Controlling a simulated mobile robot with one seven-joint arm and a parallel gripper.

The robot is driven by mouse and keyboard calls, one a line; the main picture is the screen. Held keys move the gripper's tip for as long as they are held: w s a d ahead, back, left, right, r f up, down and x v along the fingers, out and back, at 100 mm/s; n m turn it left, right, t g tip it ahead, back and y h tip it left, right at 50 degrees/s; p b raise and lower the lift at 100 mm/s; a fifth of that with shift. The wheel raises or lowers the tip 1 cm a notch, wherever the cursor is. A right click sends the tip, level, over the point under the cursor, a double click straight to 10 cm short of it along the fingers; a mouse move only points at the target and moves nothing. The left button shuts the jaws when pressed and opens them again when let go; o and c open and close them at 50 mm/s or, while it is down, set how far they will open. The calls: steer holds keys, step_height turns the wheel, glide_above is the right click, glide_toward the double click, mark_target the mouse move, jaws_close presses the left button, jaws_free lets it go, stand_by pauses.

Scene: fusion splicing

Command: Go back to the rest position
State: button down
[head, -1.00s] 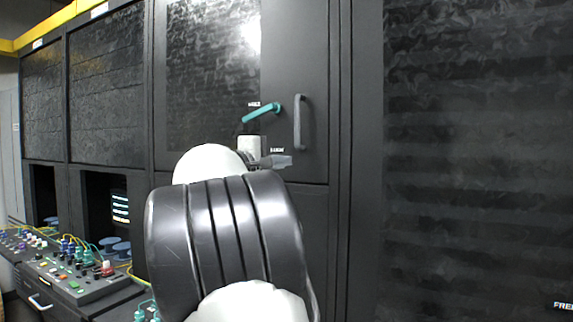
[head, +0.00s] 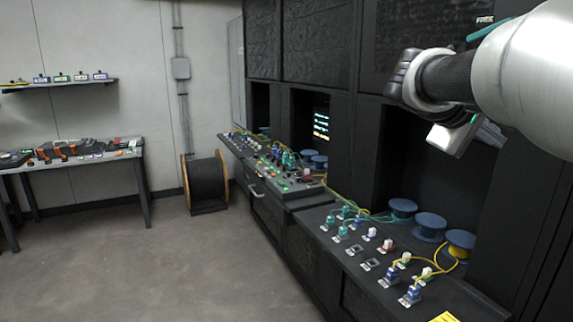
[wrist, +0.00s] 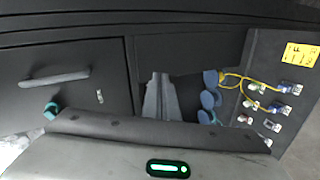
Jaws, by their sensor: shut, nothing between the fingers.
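My gripper (head: 488,132) is at the upper right of the head view, at the end of my bent arm, in front of the dark cabinet (head: 395,150). It is raised above the sloped panel. In the wrist view the two grey fingers of my gripper (wrist: 161,98) lie together with nothing between them. A cabinet front with a grey bar handle (wrist: 55,78) shows to their left. My arm hides part of the upper cabinet in the head view.
The sloped panel (head: 440,300) carries several connectors and yellow cables, with blue spools (head: 430,225) behind. Another console (head: 285,180) stands farther along. A cable drum (head: 206,182) and a workbench (head: 75,160) are at the back left. The floor (head: 170,260) is clear.

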steer(key=s+a+f+m+y+p, duration=0.1)
steer(key=s+a+f+y+p, duration=0.2)
steer(key=s+a+f+y, duration=0.3)
steer(key=s+a+f+m+y+p, duration=0.1)
steer(key=s+a+f+y+p, duration=0.3)
steer(key=s+a, duration=0.9)
steer(key=a+f+y, duration=0.2)
steer(key=a+f, duration=0.1)
steer(key=a, duration=0.5)
steer(key=shift+s+f+t, duration=0.2)
steer(key=shift+s+t, duration=0.1)
